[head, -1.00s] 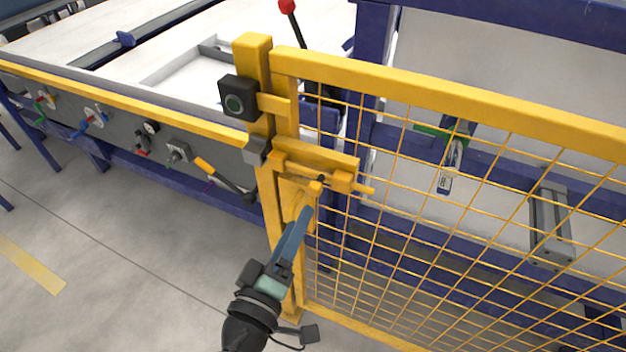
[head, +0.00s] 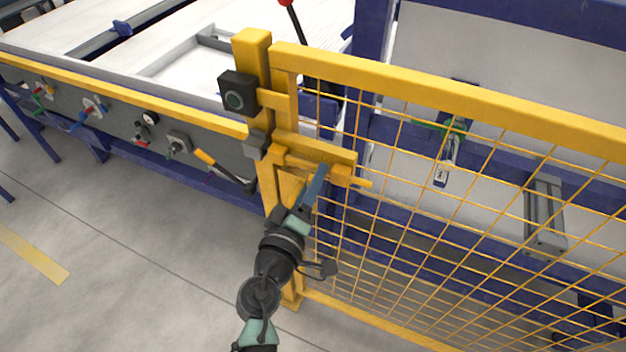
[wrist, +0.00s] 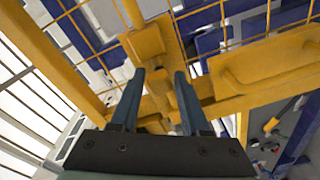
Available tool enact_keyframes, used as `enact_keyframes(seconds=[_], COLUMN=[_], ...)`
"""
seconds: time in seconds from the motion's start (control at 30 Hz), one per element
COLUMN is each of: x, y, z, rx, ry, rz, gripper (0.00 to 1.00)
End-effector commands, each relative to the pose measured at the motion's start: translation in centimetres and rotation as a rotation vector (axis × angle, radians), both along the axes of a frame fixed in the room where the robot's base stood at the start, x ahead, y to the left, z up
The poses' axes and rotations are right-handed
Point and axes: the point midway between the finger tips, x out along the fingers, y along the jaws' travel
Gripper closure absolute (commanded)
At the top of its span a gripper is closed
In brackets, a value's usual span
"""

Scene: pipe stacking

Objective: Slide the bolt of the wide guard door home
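The wide guard door (head: 450,88) is a yellow frame with wire mesh, standing against the yellow post (head: 254,60). Its yellow bolt (head: 362,184) lies along a bracket plate (head: 318,150) near the post, with the rod's free end sticking out to the right over the mesh. The bolt also shows in the wrist view (wrist: 132,12), running through a yellow guide block (wrist: 145,43). My gripper (head: 320,170) is at the bolt and hides its handle in the head view. In the wrist view my gripper (wrist: 160,75) has its two blue fingers apart, with yellow bolt parts between or just beyond them; contact is unclear.
A black switch box (head: 237,92) and a grey block (head: 256,143) are on the post. A yellow pull handle (wrist: 270,60) is close to my fingers. A blue-framed machine (head: 373,60) stands behind the mesh. Open floor (head: 130,245) lies to the left.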

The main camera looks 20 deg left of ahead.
Motion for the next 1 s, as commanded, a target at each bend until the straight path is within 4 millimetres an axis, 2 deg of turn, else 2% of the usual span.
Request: enact_keyframes(seconds=[0.03,0.23,1.0], x=[-0.02,-0.03,-0.04], y=[0.00,0.01,0.02], z=[0.00,-0.02,-0.04], rx=[0.000,0.000,0.000], ry=[0.000,0.000,0.001], rz=[0.000,0.000,0.000], gripper=[0.65,1.00,1.00])
